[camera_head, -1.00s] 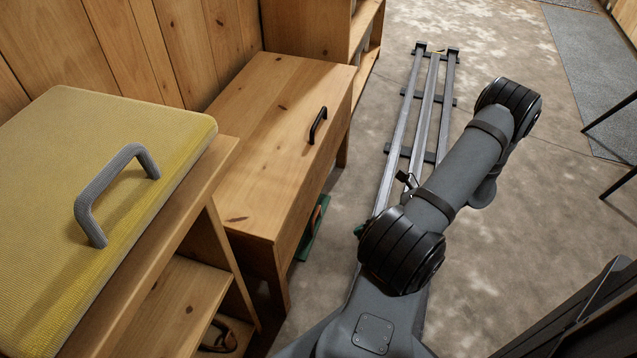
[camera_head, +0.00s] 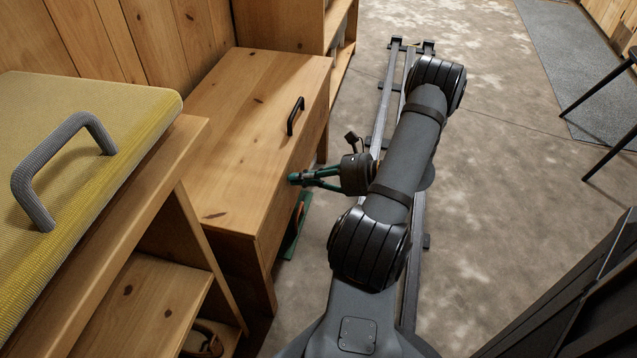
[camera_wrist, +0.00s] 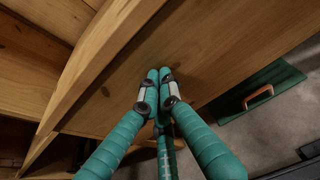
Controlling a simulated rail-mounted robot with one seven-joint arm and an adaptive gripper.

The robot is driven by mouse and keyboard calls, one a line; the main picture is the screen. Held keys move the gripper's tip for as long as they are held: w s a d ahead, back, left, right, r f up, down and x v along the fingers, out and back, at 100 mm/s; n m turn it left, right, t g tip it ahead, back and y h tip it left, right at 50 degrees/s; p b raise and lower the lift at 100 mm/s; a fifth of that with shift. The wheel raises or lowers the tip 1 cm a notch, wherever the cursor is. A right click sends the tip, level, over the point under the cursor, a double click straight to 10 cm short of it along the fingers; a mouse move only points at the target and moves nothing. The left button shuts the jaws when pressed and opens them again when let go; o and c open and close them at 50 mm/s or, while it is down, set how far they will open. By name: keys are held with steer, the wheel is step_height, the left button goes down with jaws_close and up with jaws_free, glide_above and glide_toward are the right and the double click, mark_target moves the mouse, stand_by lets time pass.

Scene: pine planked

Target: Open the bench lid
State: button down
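A pale wooden bench (camera_head: 225,135) stands against the plank wall, with a black bar handle (camera_head: 296,116) on its flat top near the front edge. The top lies level and looks closed. My gripper (camera_head: 294,179) has green fingers and is beside the bench's front edge, nearer the camera than the handle. In the wrist view the fingertips (camera_wrist: 158,75) are together with nothing seen between them, in front of a wooden face. I cannot tell whether they touch it. The handle is not seen in the wrist view.
A yellow padded top (camera_head: 85,150) with a grey handle (camera_head: 62,165) covers the open shelf unit at left. A green panel (camera_head: 293,230) with a brown handle (camera_wrist: 258,97) is low by the bench. A grey rail runs along the open floor at right.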

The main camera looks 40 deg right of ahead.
step_height(320, 180, up, 4)
steer(key=shift+r, duration=0.1)
stand_by(0.5)
